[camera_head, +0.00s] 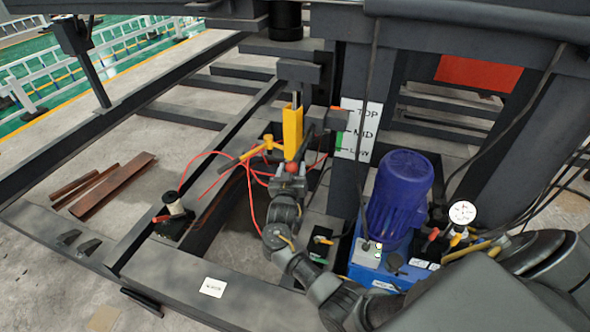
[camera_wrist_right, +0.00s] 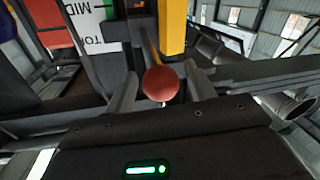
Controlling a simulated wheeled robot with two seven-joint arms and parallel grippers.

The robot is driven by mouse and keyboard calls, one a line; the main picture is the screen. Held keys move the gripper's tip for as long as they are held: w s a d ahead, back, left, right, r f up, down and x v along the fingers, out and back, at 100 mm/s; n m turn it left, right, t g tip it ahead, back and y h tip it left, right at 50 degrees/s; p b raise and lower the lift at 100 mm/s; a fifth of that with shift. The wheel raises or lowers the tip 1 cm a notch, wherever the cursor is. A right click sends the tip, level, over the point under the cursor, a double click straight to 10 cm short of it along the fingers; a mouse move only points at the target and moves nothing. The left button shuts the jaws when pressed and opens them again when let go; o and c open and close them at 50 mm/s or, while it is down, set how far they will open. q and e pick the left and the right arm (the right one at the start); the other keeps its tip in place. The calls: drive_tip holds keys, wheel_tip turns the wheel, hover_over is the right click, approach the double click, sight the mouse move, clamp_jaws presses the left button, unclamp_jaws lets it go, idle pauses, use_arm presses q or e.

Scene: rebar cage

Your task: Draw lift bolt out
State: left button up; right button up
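The lift bolt's red ball knob (camera_head: 292,168) shows in the head view just below the yellow upright piece (camera_head: 293,132). The right wrist view shows the knob (camera_wrist_right: 161,83) close up, with a thin rod behind it running toward the yellow piece (camera_wrist_right: 172,28). My right gripper (camera_head: 287,182) is at the knob. In the right wrist view its two fingers (camera_wrist_right: 161,92) stand on either side of the knob, with visible gaps. How far the bolt sits in its hole is hidden. My left gripper is in neither view.
A white TOP/MID/LOW label (camera_head: 358,128) is on the post right of the bolt. A blue motor pump (camera_head: 400,195) with a gauge (camera_head: 462,212) stands to the right. Red cables (camera_head: 250,185) and a yellow-orange handled tool (camera_head: 250,155) lie left. Dark frame beams (camera_head: 190,270) surround the area.

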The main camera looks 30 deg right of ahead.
drive_tip(key=shift+a, duration=0.25)
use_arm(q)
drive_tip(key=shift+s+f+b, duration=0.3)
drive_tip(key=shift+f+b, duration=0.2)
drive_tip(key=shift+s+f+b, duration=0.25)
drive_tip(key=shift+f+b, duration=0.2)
use_arm(e)
drive_tip(key=v, duration=0.7)
drive_tip(key=shift+s, duration=0.15)
